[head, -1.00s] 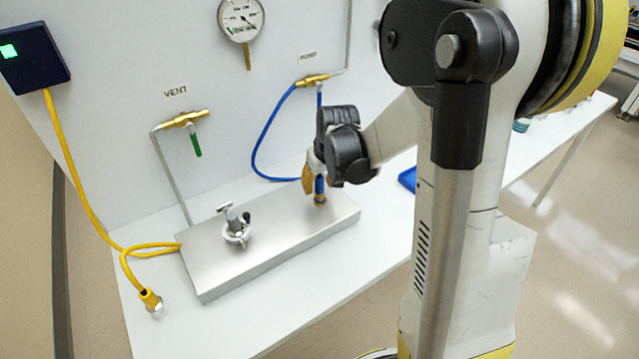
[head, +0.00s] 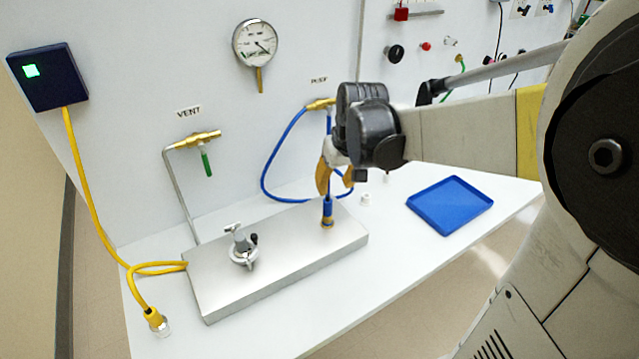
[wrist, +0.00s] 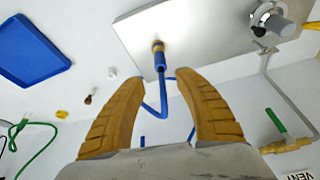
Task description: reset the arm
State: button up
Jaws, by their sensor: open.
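My gripper (head: 335,178) is open beside the upper part of the blue purge hose end, above the right end of the metal block. In the wrist view its two tan fingers (wrist: 160,108) stand apart, with the blue hose connector (wrist: 159,60) showing between and beyond their tips. The connector (head: 327,212) stands upright on a brass fitting in the metal block (head: 290,262). I cannot tell whether any finger touches the hose. My arm reaches in from the right.
A blue tray (head: 450,205) lies on the white bench right of the block. A valve fitting (head: 242,250) stands on the block. A yellow cable (head: 90,205) runs down the left. The panel behind carries a gauge (head: 255,43) and the vent valve (head: 192,140).

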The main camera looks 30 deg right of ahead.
jog(key=shift+r, duration=0.15)
dwell(0.3)
jog(key=s+a+r+n+t, duration=0.1)
jog(key=s+a+r+t, duration=0.1)
jog(key=s+a, duration=1.1)
jog(key=shift+s+a+t+y, duration=0.35)
jog(key=shift+a+t, duration=0.25)
jog(key=shift+a, duration=0.4)
jog(key=shift+f, duration=0.1)
